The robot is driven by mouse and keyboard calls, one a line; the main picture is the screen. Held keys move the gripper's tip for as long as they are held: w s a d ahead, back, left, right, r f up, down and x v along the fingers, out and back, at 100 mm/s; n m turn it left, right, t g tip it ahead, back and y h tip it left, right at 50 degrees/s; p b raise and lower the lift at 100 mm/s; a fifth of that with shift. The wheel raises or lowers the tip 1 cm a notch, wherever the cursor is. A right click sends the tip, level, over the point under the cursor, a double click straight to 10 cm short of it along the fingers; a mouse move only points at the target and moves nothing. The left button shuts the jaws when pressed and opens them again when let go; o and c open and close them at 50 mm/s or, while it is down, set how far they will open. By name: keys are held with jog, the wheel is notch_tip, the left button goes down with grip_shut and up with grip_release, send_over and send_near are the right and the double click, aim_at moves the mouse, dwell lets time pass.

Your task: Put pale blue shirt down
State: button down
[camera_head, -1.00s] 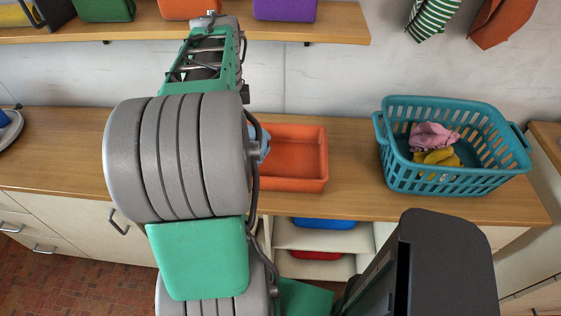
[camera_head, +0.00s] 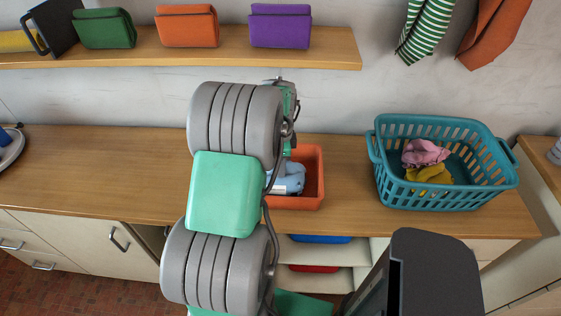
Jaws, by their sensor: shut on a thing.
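The pale blue shirt (camera_head: 289,183) shows as a crumpled patch in the left part of the orange tub (camera_head: 311,180), which stands on the wooden counter. My arm covers the shirt's left side. My gripper (camera_head: 288,153) is over the tub, just behind and above the shirt. It is mostly hidden by my own arm, and its fingertips are not clearly seen. It is shut on the shirt. I cannot tell how much of the shirt rests on the tub floor.
A teal basket (camera_head: 442,196) with a pink cloth (camera_head: 425,153) and a yellow cloth (camera_head: 429,174) stands to the right. A shelf (camera_head: 200,56) with several coloured bags runs above the counter (camera_head: 90,170). The counter left of my arm is mostly clear.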

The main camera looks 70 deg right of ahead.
jog(key=c, duration=0.9)
grip_release()
notch_tip(320, 180, up, 12)
jog(key=b, duration=0.2)
jog(key=w+a+r+n, duration=0.2)
jog(key=w+a+n, duration=0.7)
jog(key=w, duration=0.6)
jog(key=w+a+r+n+t+h, duration=0.1)
jog(key=w+a+n, duration=0.3)
jog(key=a, duration=0.3)
jog(key=w+a+n+t, duration=0.1)
jog(key=w+a+n, duration=0.25)
jog(key=a, duration=0.35)
jog(key=a+n, duration=0.5)
jog(key=a, duration=0.3)
jog(key=a+f+n+t+y, duration=0.1)
jog(key=a+n, duration=0.4)
jog(key=a, duration=0.3)
jog(key=a+f+n, duration=0.1)
jog(key=a+n, duration=0.4)
jog(key=a, duration=0.3)
jog(key=shift+w+a+f+n, duration=0.1)
jog(key=shift+a+f+n, duration=0.15)
jog(key=shift+n, duration=0.1)
